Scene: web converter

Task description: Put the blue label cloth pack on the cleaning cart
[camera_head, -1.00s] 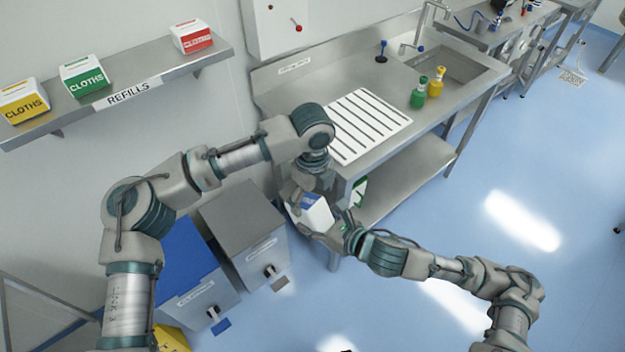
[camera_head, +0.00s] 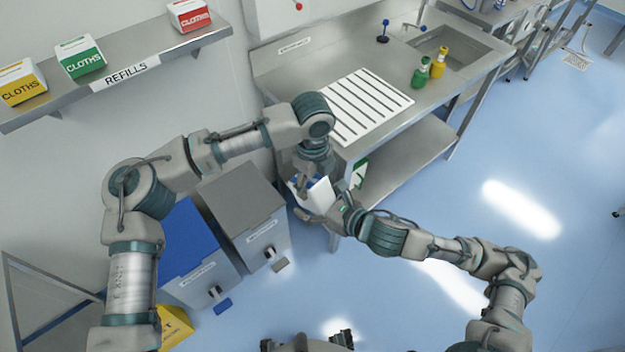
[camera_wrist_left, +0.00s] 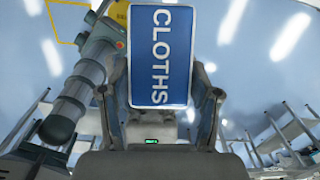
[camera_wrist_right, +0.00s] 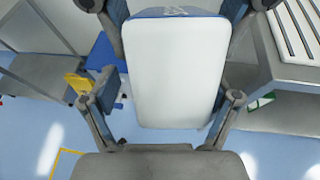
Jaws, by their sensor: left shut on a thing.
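The blue label cloth pack (camera_head: 317,196) is a white box held in the air between my two grippers. Its blue CLOTHS face fills the middle of the left wrist view (camera_wrist_left: 160,55), and a plain white side faces the right wrist camera (camera_wrist_right: 173,75). My left gripper (camera_head: 308,180) is shut on the pack from above. My right gripper (camera_head: 338,206) is at the pack's lower right side. Its fingers (camera_wrist_right: 172,85) stand wide on either side of the pack, and firm contact cannot be made out. I cannot identify the cleaning cart in these views.
A steel sink bench (camera_head: 430,110) stands behind the pack. A blue-lidded bin (camera_head: 188,240) and a grey-lidded bin (camera_head: 237,205) stand at left. A wall shelf (camera_head: 150,72) holds yellow, green and red cloth packs. A yellow object (camera_head: 175,327) is below.

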